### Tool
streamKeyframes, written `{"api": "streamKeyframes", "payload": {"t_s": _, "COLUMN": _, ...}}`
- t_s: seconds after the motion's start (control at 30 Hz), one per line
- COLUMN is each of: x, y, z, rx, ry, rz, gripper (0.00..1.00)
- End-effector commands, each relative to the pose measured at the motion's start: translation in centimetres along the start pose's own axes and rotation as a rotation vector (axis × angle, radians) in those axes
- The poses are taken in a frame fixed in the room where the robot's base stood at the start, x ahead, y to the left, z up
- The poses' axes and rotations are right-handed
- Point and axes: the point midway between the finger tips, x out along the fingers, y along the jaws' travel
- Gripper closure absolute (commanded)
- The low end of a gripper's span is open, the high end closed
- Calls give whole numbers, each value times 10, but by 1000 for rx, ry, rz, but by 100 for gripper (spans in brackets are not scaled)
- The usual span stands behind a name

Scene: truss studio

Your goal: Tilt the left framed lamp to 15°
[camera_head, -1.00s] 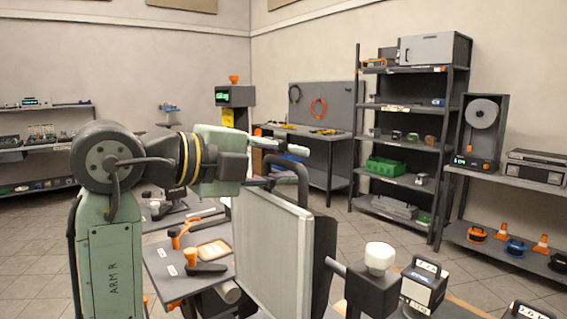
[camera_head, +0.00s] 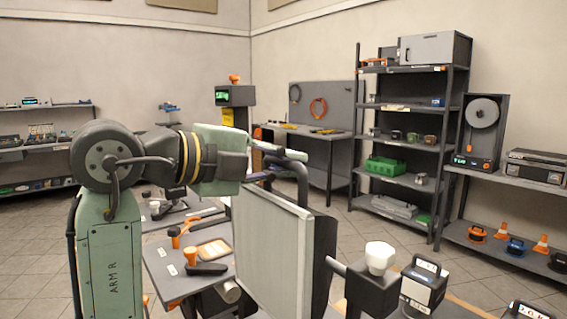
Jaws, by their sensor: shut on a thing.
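The framed lamp is a large grey-white panel (camera_head: 268,250) in a dark housing, standing near the middle of the view. A dark curved handle (camera_head: 301,180) rises from its top edge. My gripper (camera_head: 285,157) is at the top of the panel, by the handle, and is shut on it; the fingertips are partly hidden. A side pivot with a white knob (camera_head: 380,256) joins the panel on the right. A small boxed device with a dial face (camera_head: 424,280) stands right of the knob; its reading is too small to tell.
A grey table (camera_head: 190,265) with orange and black clamps lies left of the panel. A dark shelf rack (camera_head: 410,140) and a lower shelf with a reel (camera_head: 482,130) stand at the right. A workbench (camera_head: 310,140) stands behind. Tiled floor is open at the left.

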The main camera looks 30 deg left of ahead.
Motion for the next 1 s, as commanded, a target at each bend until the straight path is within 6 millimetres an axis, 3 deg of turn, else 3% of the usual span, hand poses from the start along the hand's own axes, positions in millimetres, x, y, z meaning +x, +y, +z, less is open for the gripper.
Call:
{"api": "streamKeyframes", "payload": {"t_s": 0.33, "x": -21, "y": 20, "z": 0, "rx": -1, "ry": -1, "rz": -180, "gripper": 100}}
{"api": "streamKeyframes", "payload": {"t_s": 0.57, "x": -32, "y": 22, "z": 0, "rx": -2, "ry": -4, "rz": -258, "gripper": 100}}
{"api": "streamKeyframes", "payload": {"t_s": 0.87, "x": -34, "y": 20, "z": 0, "rx": -2, "ry": -6, "rz": -261, "gripper": 100}}
{"api": "streamKeyframes", "payload": {"t_s": 0.9, "x": -34, "y": 20, "z": 0, "rx": -2, "ry": -6, "rz": -261, "gripper": 86}}
{"api": "streamKeyframes", "payload": {"t_s": 1.0, "x": -33, "y": 20, "z": 0, "rx": -2, "ry": -6, "rz": -261, "gripper": 80}}
